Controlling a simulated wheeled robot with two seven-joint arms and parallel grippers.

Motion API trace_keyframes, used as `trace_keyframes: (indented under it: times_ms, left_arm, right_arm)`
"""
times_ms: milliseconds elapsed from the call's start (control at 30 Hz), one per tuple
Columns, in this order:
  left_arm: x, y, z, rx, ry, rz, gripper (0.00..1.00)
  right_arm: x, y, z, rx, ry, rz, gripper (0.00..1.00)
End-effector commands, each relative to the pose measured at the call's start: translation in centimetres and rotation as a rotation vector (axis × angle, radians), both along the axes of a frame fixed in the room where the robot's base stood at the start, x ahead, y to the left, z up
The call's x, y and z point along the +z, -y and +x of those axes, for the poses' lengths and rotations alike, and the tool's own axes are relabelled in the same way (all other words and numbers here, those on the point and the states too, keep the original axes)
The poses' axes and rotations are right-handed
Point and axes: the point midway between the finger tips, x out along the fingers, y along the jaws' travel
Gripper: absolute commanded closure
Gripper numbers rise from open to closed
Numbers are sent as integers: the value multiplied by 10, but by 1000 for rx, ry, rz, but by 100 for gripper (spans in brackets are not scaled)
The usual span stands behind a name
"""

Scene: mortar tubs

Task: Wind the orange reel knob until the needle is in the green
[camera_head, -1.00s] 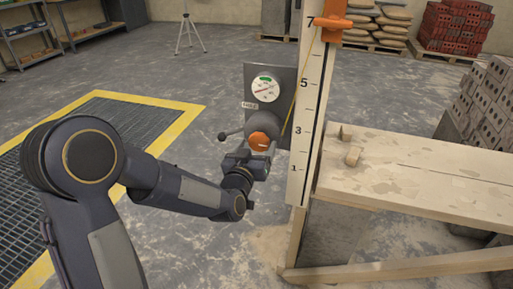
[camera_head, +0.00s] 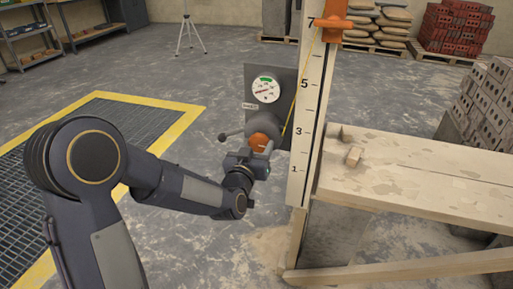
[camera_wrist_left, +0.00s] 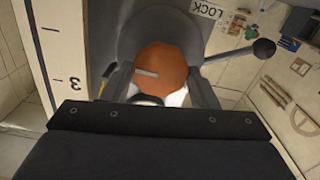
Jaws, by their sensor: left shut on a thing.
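The orange reel knob (camera_head: 259,140) sits on the grey reel below the gauge, and it also shows in the left wrist view (camera_wrist_left: 161,72). My left gripper (camera_head: 259,148) is shut on the knob, with its fingers on either side of it in the wrist view. The round gauge (camera_head: 265,89) is on the grey plate above. It has a green band at its top, and its red needle lies low, outside the green. My left gripper hides part of the knob in the head view. My right gripper is not in view.
A lever with a dark ball (camera_head: 223,137) sticks out left of the reel, near a LOCK label (camera_wrist_left: 207,9). A numbered post (camera_head: 310,110) stands right of the plate, with an orange slider (camera_head: 333,22) high on it. A wooden bench (camera_head: 420,180) is at right.

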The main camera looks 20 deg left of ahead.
Motion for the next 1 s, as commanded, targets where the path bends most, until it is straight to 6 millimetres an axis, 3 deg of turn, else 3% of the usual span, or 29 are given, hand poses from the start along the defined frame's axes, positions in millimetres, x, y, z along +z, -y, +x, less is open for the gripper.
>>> trace_keyframes:
  times_ms: [267, 1000]
  left_arm:
    - [0, 0, 0, 0, 8, 160, 69]
    - [1, 2, 0, -1, 30, 855, 69]
  right_arm:
    - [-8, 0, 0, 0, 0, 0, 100]
    - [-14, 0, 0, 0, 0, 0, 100]
